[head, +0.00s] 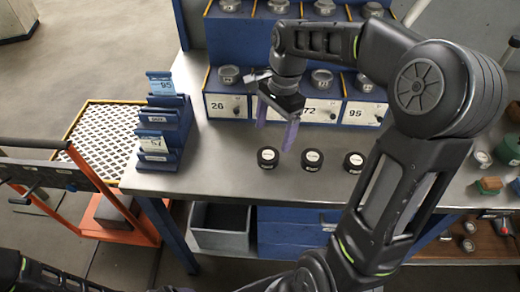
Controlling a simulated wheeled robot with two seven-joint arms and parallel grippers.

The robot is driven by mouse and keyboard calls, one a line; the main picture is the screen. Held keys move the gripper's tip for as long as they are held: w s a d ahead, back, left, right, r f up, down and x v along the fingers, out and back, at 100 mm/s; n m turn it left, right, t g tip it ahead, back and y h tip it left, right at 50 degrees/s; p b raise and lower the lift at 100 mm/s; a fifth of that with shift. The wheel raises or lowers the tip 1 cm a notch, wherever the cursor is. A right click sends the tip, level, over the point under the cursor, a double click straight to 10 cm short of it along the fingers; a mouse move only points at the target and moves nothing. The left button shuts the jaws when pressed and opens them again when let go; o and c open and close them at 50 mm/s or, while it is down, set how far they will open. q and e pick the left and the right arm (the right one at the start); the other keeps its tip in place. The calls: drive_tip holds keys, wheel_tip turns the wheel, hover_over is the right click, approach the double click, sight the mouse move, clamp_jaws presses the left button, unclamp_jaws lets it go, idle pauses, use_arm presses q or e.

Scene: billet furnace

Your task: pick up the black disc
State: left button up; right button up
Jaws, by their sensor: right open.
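Three small black discs with pale labels on top stand in a row on the grey metal worktop: a left one (268,158), a middle one (312,160) and a right one (354,162). Which of them the task means cannot be told. My right gripper (276,127) has purple fingers pointing down and is open with nothing between them. It hangs above and behind the left and middle discs, apart from both. My left gripper is out of view; only part of the left arm shows at the bottom left.
The blue rack (215,105) behind holds numbered drawers and round metal containers. A blue card holder (162,125) stands on the worktop's left end. An orange cart (105,220) is left of the table (215,165). Clear worktop lies between the card holder and discs.

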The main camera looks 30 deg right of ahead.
sight(268, 155)
drive_tip(key=shift+s, duration=0.1)
drive_tip(key=shift+a+f, duration=0.1)
drive_tip(key=shift+f, duration=0.35)
drive_tip(key=shift+a+f, duration=0.1)
drive_tip(key=shift+f, duration=0.8)
drive_tip(key=shift+a+f+p, duration=0.1)
drive_tip(key=shift+f+p, duration=0.15)
drive_tip(key=shift+p, duration=0.05)
drive_tip(key=f, duration=0.3)
drive_tip(key=f+p, duration=0.1)
drive_tip(key=shift+a+f, duration=0.3)
drive_tip(key=shift+c, duration=0.2)
